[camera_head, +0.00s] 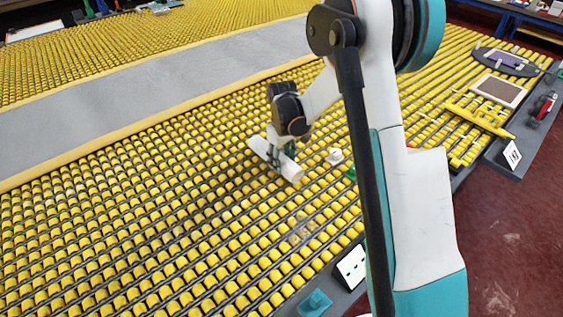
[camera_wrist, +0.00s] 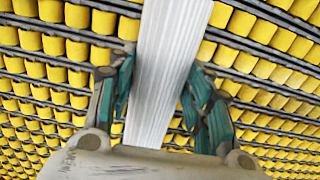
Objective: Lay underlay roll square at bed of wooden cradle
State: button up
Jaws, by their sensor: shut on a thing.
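The underlay roll (camera_head: 291,171) is a pale, whitish cylinder. My gripper (camera_head: 274,153) is shut around its middle, over the yellow roller bed. In the head view the roll lies slantwise, with one end to the upper left and the other to the lower right. In the wrist view the roll (camera_wrist: 167,60) runs lengthwise between the two green fingers of my gripper (camera_wrist: 160,75). I cannot tell whether it touches the rollers. I cannot pick out the wooden cradle with certainty in either view.
A small white piece (camera_head: 334,156) sits right of the roll. A yellow slatted frame (camera_head: 480,118), a brown panel in a pale frame (camera_head: 498,90) and a dark oval tray (camera_head: 485,56) lie at the right. A grey strip (camera_head: 130,88) crosses behind. Rollers at lower left are clear.

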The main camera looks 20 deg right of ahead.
notch_tip(320, 180, up, 18)
jog(key=p, duration=0.5)
jog(key=s+a+f+m+b, duration=0.1)
jog(key=s+f+m, duration=0.3)
jog(key=s+f, duration=0.7)
jog(key=shift+s+f+m+b, duration=0.35)
jog(key=shift+f+b, duration=0.25)
jog(key=shift+f, duration=0.25)
jog(key=shift+w, duration=0.1)
jog(key=w+r+m+t+y+p, duration=0.1)
jog(key=w+r+m+y, duration=0.3)
jog(key=w+r, duration=0.75)
jog(key=shift+m+h, duration=0.35)
jog(key=shift+h, duration=0.25)
notch_tip(320, 180, down, 19)
jog(key=b, duration=0.5)
jog(key=shift+s+r+b, duration=0.1)
jog(key=shift+s+b, duration=0.05)
jog(key=shift+b, duration=0.15)
jog(key=o, duration=1.2)
